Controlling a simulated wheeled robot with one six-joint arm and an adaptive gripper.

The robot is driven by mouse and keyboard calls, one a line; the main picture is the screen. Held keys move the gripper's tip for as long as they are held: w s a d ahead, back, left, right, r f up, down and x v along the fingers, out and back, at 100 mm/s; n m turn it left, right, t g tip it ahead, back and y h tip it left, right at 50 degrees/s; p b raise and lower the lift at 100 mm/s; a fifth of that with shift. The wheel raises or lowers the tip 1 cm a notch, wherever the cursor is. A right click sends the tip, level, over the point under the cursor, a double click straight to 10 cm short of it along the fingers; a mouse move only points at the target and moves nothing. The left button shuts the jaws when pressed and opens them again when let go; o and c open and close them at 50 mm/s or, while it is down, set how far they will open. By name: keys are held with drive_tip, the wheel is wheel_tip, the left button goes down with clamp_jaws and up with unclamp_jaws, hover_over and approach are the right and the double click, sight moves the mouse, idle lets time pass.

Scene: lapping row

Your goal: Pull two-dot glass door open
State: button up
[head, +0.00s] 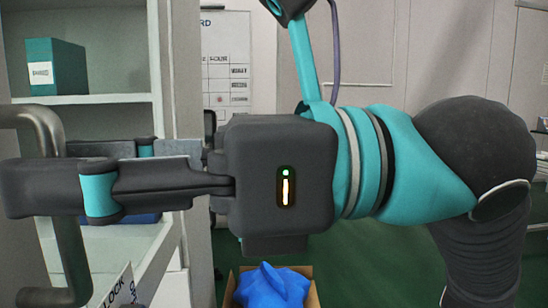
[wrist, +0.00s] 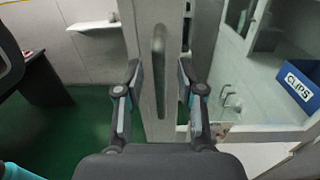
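A grey bar handle (head: 68,245) stands upright at the left of the head view, its middle hidden behind my near finger. In the wrist view the handle (wrist: 158,80) runs vertically on a pale door frame. My gripper (head: 75,168) is open, reaching left at the handle's height. In the wrist view my gripper (wrist: 158,75) has one fingertip on each side of the handle, with gaps visible on both sides. I cannot tell how deep the handle sits between the fingers. Glass (wrist: 238,65) shows right of the frame. I see no two-dot mark.
A cabinet with white shelves (head: 95,99) holds a teal binder (head: 57,66). A blue box marked CLIPS (wrist: 300,85) sits inside at right in the wrist view. An open carton with blue material (head: 272,286) stands below my arm. Green floor (head: 375,265) shows at right.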

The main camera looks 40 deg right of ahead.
drive_tip(key=v, duration=1)
drive_tip(key=shift+s, duration=0.2)
drive_tip(key=shift+s+d, duration=0.1)
